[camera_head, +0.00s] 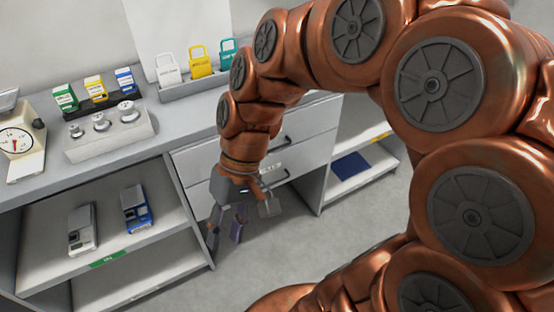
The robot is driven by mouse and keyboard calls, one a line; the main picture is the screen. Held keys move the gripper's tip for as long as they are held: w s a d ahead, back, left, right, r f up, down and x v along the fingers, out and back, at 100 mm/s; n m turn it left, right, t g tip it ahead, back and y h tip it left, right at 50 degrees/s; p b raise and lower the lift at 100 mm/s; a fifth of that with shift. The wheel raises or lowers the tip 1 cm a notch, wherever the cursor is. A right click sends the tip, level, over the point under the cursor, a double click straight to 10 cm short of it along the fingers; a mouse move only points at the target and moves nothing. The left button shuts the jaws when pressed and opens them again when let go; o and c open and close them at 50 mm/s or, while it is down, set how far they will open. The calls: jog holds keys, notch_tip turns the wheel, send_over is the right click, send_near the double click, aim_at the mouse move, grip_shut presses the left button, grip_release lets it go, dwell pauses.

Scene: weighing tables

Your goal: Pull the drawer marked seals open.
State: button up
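A grey drawer unit stands under the counter, with an upper drawer (310,122) and a lower drawer (312,158), each with a dark bar handle. Both drawers look closed. A partly covered label (270,166) shows on the lower front just above its handle (277,179); I cannot read it in full. My gripper (226,238) points down in front of the unit's left part, its dark fingers apart and nothing seen between them. It hides part of the drawer fronts. I cannot tell its distance from the handle. A small grey tag-like piece (269,206) shows beside it.
The counter holds a dial scale (18,142), a grey block with metal weights (108,140), coloured boxes (94,88) and padlock-shaped tags (200,62). Open shelves at left hold two devices (136,208). A blue flat item (351,165) lies on the right shelf. Floor in front is clear.

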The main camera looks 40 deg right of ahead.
jog(key=w+d+f+m+t+y+b, duration=0.15)
jog(key=w+d+f+y+b, duration=0.25)
jog(key=w+b, duration=0.4)
jog(key=w+d+f+m+t+y+b, duration=0.1)
jog(key=w+d+f+t+y+b, duration=0.3)
jog(key=w, duration=0.7)
jog(key=m+t+b, duration=0.6)
jog(key=t+b, duration=0.6)
jog(key=b, duration=0.1)
send_near(275, 148)
jog(key=shift+f+x, duration=0.15)
jog(key=shift+x, duration=2.35)
jog(key=shift+f+x, duration=0.15)
jog(key=shift+x, duration=2.3)
jog(key=shift+w, duration=0.1)
grip_shut()
